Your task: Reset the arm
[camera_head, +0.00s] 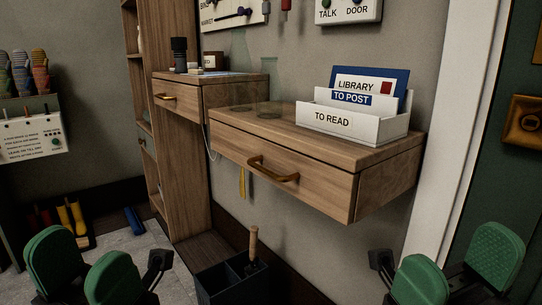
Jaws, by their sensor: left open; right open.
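My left gripper (88,270) is at the bottom left, its two green finger pads spread apart with nothing between them. My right gripper (456,270) is at the bottom right, also open and empty. Both are low in the picture and appear clear of the furniture. The lower parts of both arms are cut off by the picture's bottom edge.
A wall-mounted wooden drawer (282,163) with a brass handle carries a white letter holder (352,128). A second drawer (190,107) is further left. A dark bin (232,281) stands below. A white door frame (457,130) rises right.

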